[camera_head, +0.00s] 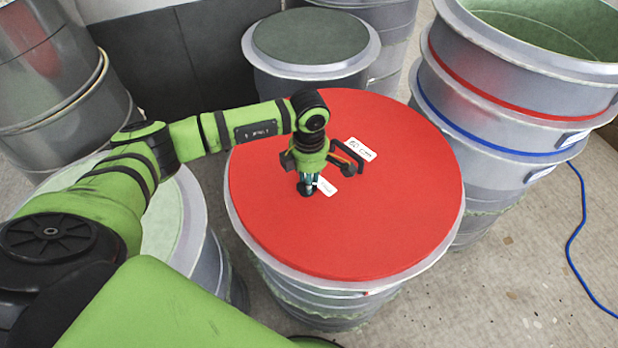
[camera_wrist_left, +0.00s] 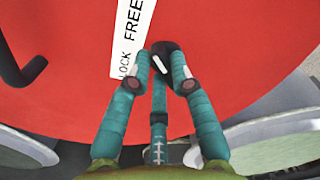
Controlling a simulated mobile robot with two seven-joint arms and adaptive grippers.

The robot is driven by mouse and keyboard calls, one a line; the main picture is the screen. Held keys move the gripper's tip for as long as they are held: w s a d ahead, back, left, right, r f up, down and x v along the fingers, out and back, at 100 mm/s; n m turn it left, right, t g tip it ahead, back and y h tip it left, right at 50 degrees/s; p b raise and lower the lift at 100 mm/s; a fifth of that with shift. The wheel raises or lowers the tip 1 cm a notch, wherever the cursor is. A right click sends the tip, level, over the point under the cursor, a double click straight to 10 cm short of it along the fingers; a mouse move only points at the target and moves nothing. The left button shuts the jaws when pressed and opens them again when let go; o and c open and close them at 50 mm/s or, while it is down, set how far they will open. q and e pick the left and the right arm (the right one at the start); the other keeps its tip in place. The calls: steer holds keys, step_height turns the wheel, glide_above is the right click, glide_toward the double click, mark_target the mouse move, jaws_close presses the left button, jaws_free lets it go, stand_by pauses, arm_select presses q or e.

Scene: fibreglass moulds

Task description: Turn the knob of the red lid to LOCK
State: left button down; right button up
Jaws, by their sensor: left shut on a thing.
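The red lid (camera_head: 400,210) lies flat on a round grey mould; its red top also fills much of the left wrist view (camera_wrist_left: 240,60). The small black knob (camera_wrist_left: 166,48) has a white mark on it; I cannot tell surely which word it points to. Beside the knob is a white label (camera_wrist_left: 131,35) reading LOCK and FREE, partly cut off at the top. My left gripper (camera_head: 307,187) points down at the lid from above. Its teal fingers (camera_wrist_left: 162,82) are shut on the knob, one on each side, and partly cover it. My right gripper is not in view.
A black handle (camera_head: 347,158) and a second white label (camera_head: 361,149) sit on the lid beside my wrist. A dark-topped mould (camera_head: 310,38) stands behind, stacked moulds (camera_head: 500,95) at right. A blue cable (camera_head: 575,245) lies on the floor.

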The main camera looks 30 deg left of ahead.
arm_select(q)
steer(key=n+b, duration=0.1)
steer(key=n, duration=0.2)
steer(key=shift+a+f+n, duration=0.1)
steer(key=shift+n, duration=0.3)
steer(key=n+b, duration=0.1)
steer(key=n, duration=0.3)
steer(key=shift+a+n, duration=0.15)
steer(key=shift+n, duration=0.15)
steer(key=n, duration=0.4)
steer(key=shift+s+a+b, duration=0.1)
steer(key=shift+b, duration=0.25)
steer(key=n, duration=0.4)
steer(key=shift+s+n, duration=0.1)
steer(key=shift+n, duration=0.2)
steer(key=shift+a+n, duration=0.1)
steer(key=shift+n, duration=0.2)
steer(key=c, duration=1.1)
jaws_free()
